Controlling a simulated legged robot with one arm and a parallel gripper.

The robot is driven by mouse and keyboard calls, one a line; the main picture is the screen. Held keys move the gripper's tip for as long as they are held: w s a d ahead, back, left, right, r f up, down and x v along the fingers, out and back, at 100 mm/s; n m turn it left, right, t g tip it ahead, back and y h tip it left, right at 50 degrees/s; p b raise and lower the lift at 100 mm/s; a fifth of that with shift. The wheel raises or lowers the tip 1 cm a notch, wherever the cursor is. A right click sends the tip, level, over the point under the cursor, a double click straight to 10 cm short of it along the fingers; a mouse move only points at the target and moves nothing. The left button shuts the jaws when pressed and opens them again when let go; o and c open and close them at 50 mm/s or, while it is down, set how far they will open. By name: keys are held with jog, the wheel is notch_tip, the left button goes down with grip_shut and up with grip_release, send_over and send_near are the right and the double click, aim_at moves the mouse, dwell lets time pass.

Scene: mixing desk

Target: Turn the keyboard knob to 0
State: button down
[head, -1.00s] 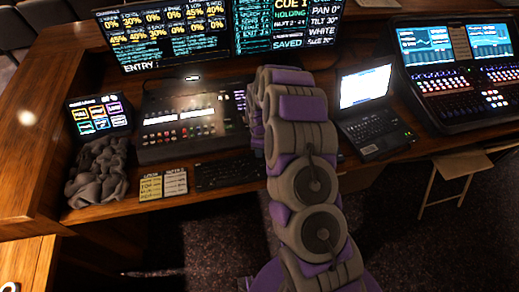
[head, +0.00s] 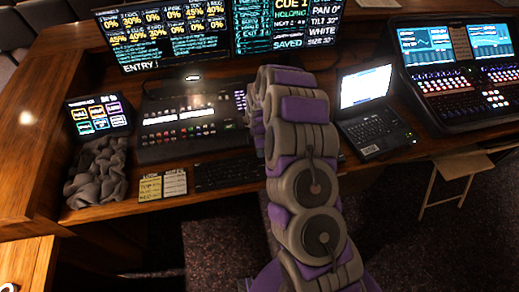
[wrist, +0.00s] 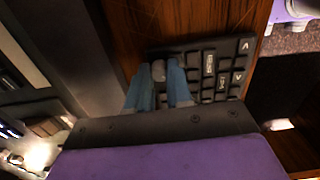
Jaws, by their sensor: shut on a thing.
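The keyboard (head: 225,175) lies on the desk near its front edge, partly hidden by my arm in the head view. In the wrist view the keyboard (wrist: 228,62) shows black keys with pale marks. A grey rounded knob (wrist: 159,70) sits at the keyboard's edge, between the blue fingers of my gripper (wrist: 160,75). The fingers are shut on the knob, one on each side. The knob's pointer or scale cannot be read. My gripper is hidden behind my arm in the head view.
A lighting console (head: 190,122) stands behind the keyboard, with monitors beyond. A laptop (head: 372,122) and a mixing desk (head: 465,90) stand to the right. Label sheets (head: 162,185), a small screen (head: 98,117) and grey crumpled cloth (head: 97,172) lie to the left.

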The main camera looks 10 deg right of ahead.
jog(key=c, duration=1)
grip_release()
jog(key=shift+r, duration=0.1)
notch_tip(320, 180, up, 17)
jog(key=shift+r+p, duration=0.1)
jog(key=shift+p, duration=0.95)
jog(key=s+a+r+m, duration=0.1)
jog(key=s+r+m, duration=0.3)
jog(key=s+r, duration=0.45)
jog(key=s+a+r+m, duration=0.1)
jog(key=s+r+m, duration=0.35)
jog(key=s, duration=0.65)
jog(key=s+m, duration=0.3)
jog(key=s, duration=0.4)
jog(key=s+d+r+m+g+b, duration=0.1)
jog(key=s+m, duration=0.2)
jog(key=s, duration=0.5)
jog(key=s+d+m, duration=0.1)
jog(key=s+m, duration=0.2)
jog(key=s, duration=0.4)
jog(key=shift+s+r+m+g, duration=0.2)
jog(key=shift+s+m+g, duration=0.1)
jog(key=shift+m+g, duration=0.1)
